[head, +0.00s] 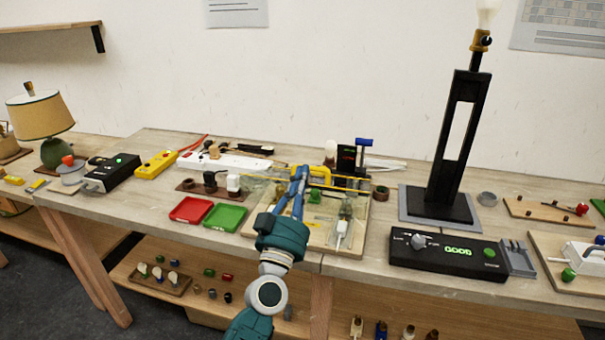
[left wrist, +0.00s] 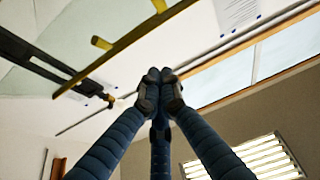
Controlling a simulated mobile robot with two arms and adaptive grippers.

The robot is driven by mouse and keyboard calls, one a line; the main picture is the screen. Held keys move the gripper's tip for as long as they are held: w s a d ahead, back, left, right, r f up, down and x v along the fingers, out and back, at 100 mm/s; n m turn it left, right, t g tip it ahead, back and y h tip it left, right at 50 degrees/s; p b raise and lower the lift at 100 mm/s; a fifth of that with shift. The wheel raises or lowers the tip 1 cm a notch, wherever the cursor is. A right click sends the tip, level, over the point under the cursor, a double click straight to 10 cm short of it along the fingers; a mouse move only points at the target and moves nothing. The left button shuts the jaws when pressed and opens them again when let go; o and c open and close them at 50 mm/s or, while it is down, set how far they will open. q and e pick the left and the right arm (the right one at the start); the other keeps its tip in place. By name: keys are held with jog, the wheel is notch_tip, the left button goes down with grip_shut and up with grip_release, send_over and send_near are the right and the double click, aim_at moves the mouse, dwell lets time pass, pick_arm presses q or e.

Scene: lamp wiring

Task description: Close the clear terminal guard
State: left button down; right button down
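The clear terminal guard (head: 340,185) appears as a see-through panel with a yellow edge, over the wooden wiring board (head: 318,243) in the middle of the bench. It looks raised, but its exact tilt is hard to tell. In the left wrist view, a yellow bar with tabs (left wrist: 120,51) crosses above the fingers and appears to be the guard's edge. My left gripper (head: 296,172) has its blue fingers over the board, overlapping the guard in the head view. In the wrist view its fingertips (left wrist: 160,84) meet, with nothing seen between them. Contact with the guard cannot be told. My right gripper is not in view.
Red (head: 191,210) and green (head: 225,217) trays lie left of the board. A tall black lamp (head: 455,150) stands to its right, behind a black tester (head: 447,254) reading GOOD. A white power strip (head: 225,162) lies behind the trays.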

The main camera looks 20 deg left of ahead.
aim_at(309, 183)
pick_arm(q)
jog(key=x, duration=0.7)
jog(key=shift+w+r, duration=0.3)
notch_tip(309, 183, down, 3)
jog(key=shift+s+b, duration=0.2)
jog(key=shift+b, duration=0.35)
jog(key=shift+s+f, duration=0.25)
jog(key=shift+f, duration=0.25)
